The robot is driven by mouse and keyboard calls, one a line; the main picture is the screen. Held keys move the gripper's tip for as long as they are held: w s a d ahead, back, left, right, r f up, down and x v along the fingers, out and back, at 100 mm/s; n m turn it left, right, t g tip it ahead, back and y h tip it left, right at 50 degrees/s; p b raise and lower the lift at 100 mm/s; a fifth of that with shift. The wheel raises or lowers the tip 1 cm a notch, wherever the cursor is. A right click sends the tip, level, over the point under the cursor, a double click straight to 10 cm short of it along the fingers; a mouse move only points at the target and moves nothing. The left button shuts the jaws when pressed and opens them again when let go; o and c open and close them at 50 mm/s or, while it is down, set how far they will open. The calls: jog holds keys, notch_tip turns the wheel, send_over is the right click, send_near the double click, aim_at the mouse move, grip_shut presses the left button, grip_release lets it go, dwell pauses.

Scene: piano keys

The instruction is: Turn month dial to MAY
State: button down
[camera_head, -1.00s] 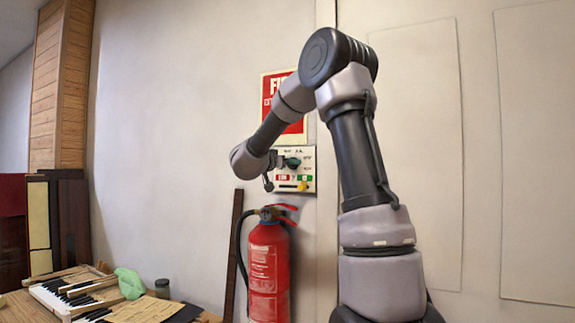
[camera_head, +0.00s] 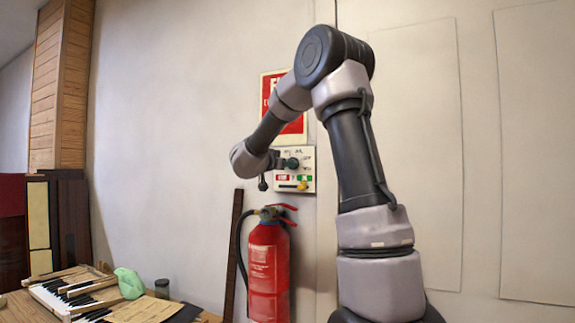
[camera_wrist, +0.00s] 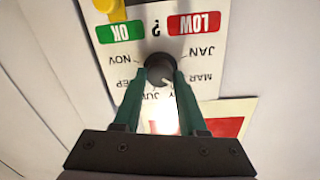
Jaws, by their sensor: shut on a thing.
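The month dial (camera_wrist: 159,67) is a round dark knob on a white panel (camera_head: 308,157) on the wall. In the wrist view the panel is upside down, with NOV, JAN, MAR, SEP and JUL printed around the dial. My gripper (camera_wrist: 161,72) has green fingers, one on each side of the dial, shut on it. A small white mark on the dial points toward the lower right in this view, between MAR and JUL. The label there is mostly hidden by the finger; only what looks like a Y shows.
The panel also carries a green OK label (camera_wrist: 120,31), a red LOW label (camera_wrist: 194,23) and a yellow part (camera_wrist: 109,8). A red fire extinguisher (camera_head: 268,265) hangs below the panel, and a red sign (camera_head: 293,130) is above. A table with piano keys (camera_head: 60,297) is at left.

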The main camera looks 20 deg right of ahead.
jog(key=m, duration=0.5)
jog(key=shift+f+m, duration=0.1)
jog(key=shift+m, duration=0.2)
dwell(0.4)
jog(key=shift+c, duration=2.3)
grip_release()
jog(key=shift+s, duration=0.1)
jog(key=v, duration=1)
jog(key=shift+s+a, duration=0.3)
